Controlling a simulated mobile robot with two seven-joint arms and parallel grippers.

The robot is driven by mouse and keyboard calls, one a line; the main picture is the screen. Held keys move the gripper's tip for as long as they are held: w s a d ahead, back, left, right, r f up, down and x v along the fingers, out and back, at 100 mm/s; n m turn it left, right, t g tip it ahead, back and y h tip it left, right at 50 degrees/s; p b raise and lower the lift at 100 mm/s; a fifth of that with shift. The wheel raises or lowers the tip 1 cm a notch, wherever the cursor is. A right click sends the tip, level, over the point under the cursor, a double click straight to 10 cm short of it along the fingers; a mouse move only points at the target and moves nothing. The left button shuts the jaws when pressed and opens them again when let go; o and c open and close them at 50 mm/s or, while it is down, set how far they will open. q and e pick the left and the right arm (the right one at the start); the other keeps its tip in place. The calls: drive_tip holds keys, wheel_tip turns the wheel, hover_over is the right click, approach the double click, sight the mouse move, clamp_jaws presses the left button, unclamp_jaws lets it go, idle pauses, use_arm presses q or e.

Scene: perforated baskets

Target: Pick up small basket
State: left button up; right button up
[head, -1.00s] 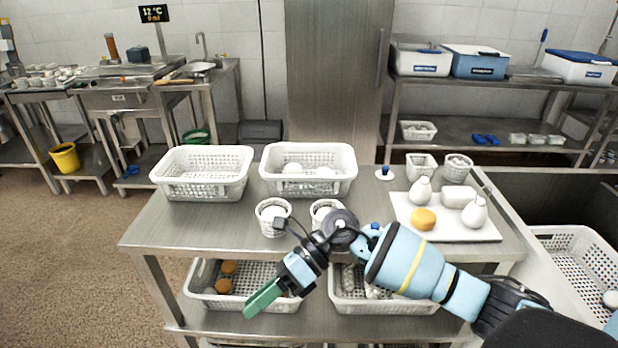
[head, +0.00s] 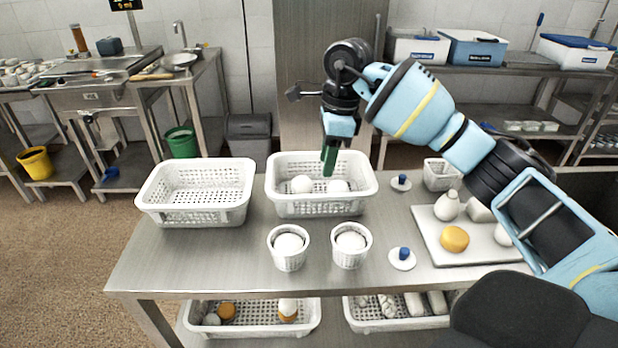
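Two small white perforated baskets stand upright side by side on the steel table, a left one (head: 289,259) and a right one (head: 351,259), each holding a white rounded item. Another small basket (head: 440,176) stands farther back at the right, partly hidden by my arm. My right gripper (head: 329,162) points down with its green fingers over the right large basket, behind the small ones. The fingers overlap from this side, so their gap is hidden. It appears apart from the small baskets. My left gripper is out of view.
An empty large basket (head: 195,220) and another large basket (head: 320,208) with white rounded items stand at the back of the table (head: 200,263). Blue-knobbed lids (head: 402,259) and a tray (head: 470,251) with an orange item lie right. The front left tabletop is clear.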

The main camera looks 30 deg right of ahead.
sight(324, 195)
drive_tip(key=shift+s, duration=0.2)
drive_tip(key=shift+s+f, duration=0.2)
drive_tip(key=shift+f, duration=0.1)
drive_tip(key=shift+w+a+f, duration=0.15)
drive_tip(key=shift+w+f, duration=0.05)
drive_tip(key=shift+f, duration=0.8)
wheel_tip(324, 195, down, 4)
drive_tip(key=shift+f, duration=0.1)
drive_tip(key=shift+a+f, duration=0.1)
drive_tip(key=shift+f, duration=0.35)
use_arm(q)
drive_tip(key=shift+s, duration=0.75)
use_arm(e)
clamp_jaws()
drive_tip(key=shift+r, duration=0.1)
